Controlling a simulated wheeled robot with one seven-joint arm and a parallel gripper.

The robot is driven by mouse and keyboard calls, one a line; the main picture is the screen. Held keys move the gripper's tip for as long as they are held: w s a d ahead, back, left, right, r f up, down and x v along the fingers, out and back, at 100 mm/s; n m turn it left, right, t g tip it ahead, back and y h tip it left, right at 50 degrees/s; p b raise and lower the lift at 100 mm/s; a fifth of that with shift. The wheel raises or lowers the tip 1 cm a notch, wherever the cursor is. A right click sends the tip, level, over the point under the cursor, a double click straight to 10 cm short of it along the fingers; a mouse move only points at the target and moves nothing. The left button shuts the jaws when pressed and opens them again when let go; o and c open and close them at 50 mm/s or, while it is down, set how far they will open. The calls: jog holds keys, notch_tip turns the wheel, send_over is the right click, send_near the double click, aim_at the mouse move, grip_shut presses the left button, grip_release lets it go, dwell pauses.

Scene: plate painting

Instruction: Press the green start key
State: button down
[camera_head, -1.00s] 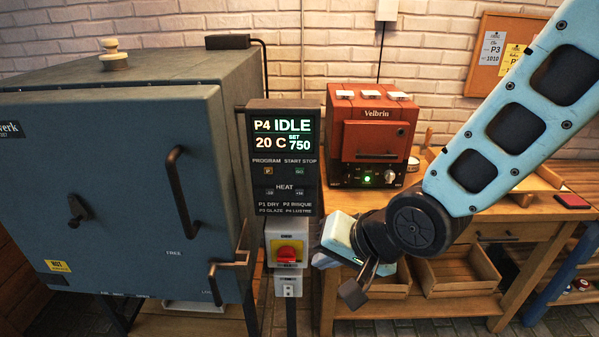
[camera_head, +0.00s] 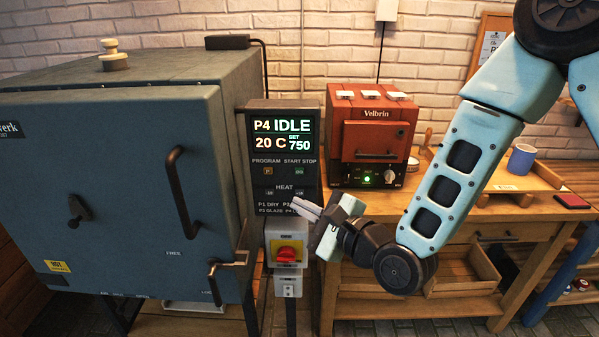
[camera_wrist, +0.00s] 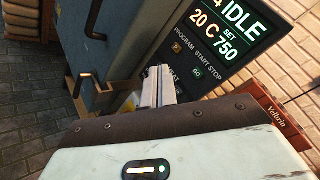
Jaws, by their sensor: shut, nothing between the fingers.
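The green start key (camera_head: 299,171), marked GO, is on the dark control panel (camera_head: 259,186) under the words START STOP. The panel's screen (camera_head: 281,135) reads P4 IDLE, 20 C, SET 750. In the wrist view the key (camera_wrist: 197,72) shows just right of and beyond the fingertips. My gripper (camera_head: 297,205) is shut and empty. Its fingertips are in front of the panel's lower right, below the key, and cover part of the printed program list. In the wrist view my gripper (camera_wrist: 158,75) points up toward the panel. I cannot tell its gap to the panel; the key is uncovered.
The orange program key (camera_head: 268,171) is left of the start key, with two heat keys below. A red and yellow switch (camera_head: 287,252) is under the panel. The large blue kiln (camera_head: 100,190) stands left. A small red kiln (camera_head: 372,135) stands on the wooden bench at right.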

jog(key=shift+w+d+p, duration=0.15)
jog(key=shift+w+p, duration=0.35)
jog(key=shift+w, duration=3.85)
jog(key=shift+w, duration=0.15)
jog(key=shift+w, duration=0.3)
jog(key=shift+w, duration=0.35)
jog(key=shift+s, duration=0.8)
jog(key=shift+s, duration=0.1)
jog(key=s, duration=0.4)
jog(key=shift+s+b, duration=0.3)
jog(key=shift+s, duration=0.1)
